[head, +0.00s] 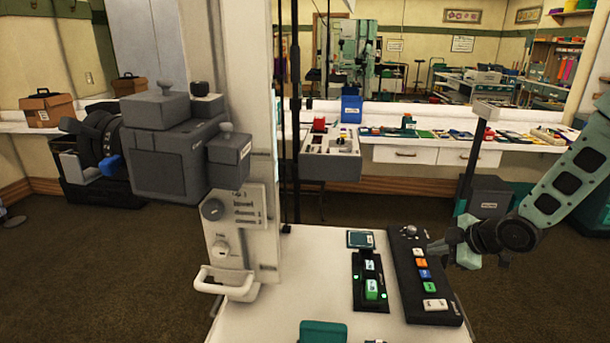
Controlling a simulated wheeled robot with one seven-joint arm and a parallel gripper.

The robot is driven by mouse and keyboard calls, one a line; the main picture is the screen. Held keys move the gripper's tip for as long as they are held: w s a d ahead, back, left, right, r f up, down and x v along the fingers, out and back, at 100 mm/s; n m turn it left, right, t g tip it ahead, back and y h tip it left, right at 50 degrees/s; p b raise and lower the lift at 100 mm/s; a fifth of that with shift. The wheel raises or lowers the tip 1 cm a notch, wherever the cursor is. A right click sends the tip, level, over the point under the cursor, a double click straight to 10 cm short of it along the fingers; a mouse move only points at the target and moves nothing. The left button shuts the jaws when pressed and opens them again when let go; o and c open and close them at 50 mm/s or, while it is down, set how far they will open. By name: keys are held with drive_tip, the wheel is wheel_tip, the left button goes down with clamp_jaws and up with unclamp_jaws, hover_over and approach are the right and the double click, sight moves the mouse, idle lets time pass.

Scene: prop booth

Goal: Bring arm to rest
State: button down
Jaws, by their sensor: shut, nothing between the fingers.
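My gripper (434,248) is at the right in the head view, at the end of my pale green arm, which reaches in from the right edge. Its fingers point left and are shut, with nothing held. They appear over or just beside the right edge of a black control panel (422,276) with several coloured buttons. I cannot tell whether they touch it.
The panel lies on a white table (322,262). Left of it are a black holder (371,301) with green-lit blocks and a small teal-topped box (360,240). A white column (235,110) carries a grey camera unit (172,160). A thin dark stand (468,160) rises behind my gripper.

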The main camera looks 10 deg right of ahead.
drive_tip(key=s+a+r+m+g+h, duration=0.15)
drive_tip(key=s+a+r, duration=0.3)
drive_tip(key=a, duration=0.45)
drive_tip(key=s+a+r+m+g+h, duration=0.1)
drive_tip(key=s+a+r+m+g, duration=0.15)
drive_tip(key=s+a, duration=0.45)
drive_tip(key=s+a+r+m+g, duration=0.1)
drive_tip(key=s+a+r+g, duration=0.1)
drive_tip(key=s+a, duration=0.3)
drive_tip(key=s+a+r+m+g, duration=0.1)
drive_tip(key=s+a, duration=0.4)
drive_tip(key=s, duration=0.8)
wheel_tip(320, 180, up, 3)
drive_tip(key=shift+a+f+g+h, duration=0.1)
drive_tip(key=shift+a+g+h, duration=0.3)
drive_tip(key=shift+g, duration=0.3)
idle(3.7)
